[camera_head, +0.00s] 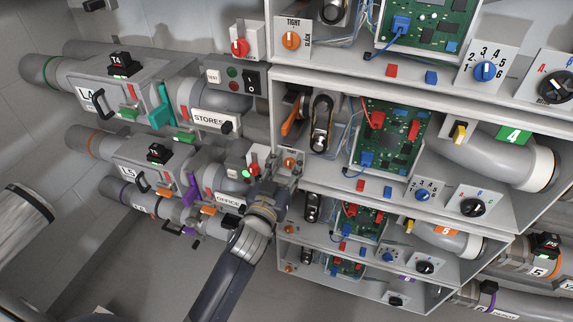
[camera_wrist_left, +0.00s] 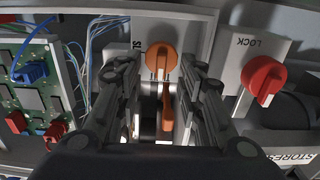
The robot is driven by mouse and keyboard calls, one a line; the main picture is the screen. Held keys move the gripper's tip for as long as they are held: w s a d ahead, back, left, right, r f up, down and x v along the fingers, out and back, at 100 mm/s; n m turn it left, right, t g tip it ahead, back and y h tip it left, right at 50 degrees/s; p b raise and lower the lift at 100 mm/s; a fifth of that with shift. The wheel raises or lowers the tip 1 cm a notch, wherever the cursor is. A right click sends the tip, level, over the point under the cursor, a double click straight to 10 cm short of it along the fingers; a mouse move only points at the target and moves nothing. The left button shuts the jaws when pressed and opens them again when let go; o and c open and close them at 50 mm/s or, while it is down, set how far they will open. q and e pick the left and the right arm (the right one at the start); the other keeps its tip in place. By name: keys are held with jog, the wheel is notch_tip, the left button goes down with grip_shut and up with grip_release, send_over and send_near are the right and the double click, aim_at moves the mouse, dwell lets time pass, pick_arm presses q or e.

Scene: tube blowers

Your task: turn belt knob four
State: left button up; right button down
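The orange knob (camera_head: 289,163) sits on a small white panel marked TIGHT and SLACK, at the lower left of the bay with the green 4 sign (camera_head: 513,135). In the left wrist view this knob (camera_wrist_left: 160,64) shows between and just beyond the fingertips. My left gripper (camera_head: 276,180) is at this panel; its two fingers (camera_wrist_left: 160,85) stand apart with visible gaps on both sides of the knob, so it looks open and empty. Whether a fingertip touches the panel I cannot tell. My right gripper is not in view.
A red LOCK knob (camera_wrist_left: 263,78) is close beside the left gripper. An orange lever (camera_head: 290,122) and a circuit board (camera_head: 388,138) are in the same bay. Another orange knob (camera_head: 291,40) is above. Pipes and the STORES label (camera_head: 209,120) are to the left.

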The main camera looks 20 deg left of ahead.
pick_arm(q)
jog(key=c, duration=0.7)
jog(key=shift+c, duration=0.2)
jog(key=shift+m, duration=0.3)
jog(key=m, duration=0.1)
jog(key=m+p, duration=0.1)
jog(key=shift+d+m, duration=0.25)
jog(key=shift+m, duration=0.15)
jog(key=m, duration=0.3)
jog(key=shift+d+f+m, duration=0.15)
jog(key=shift+d+m, duration=0.1)
jog(key=shift+m, duration=0.05)
jog(key=m, duration=0.3)
jog(key=f+m, duration=0.1)
jog(key=m, duration=0.6)
jog(key=shift+d+f+m, duration=0.2)
jog(key=shift+d+m, duration=0.2)
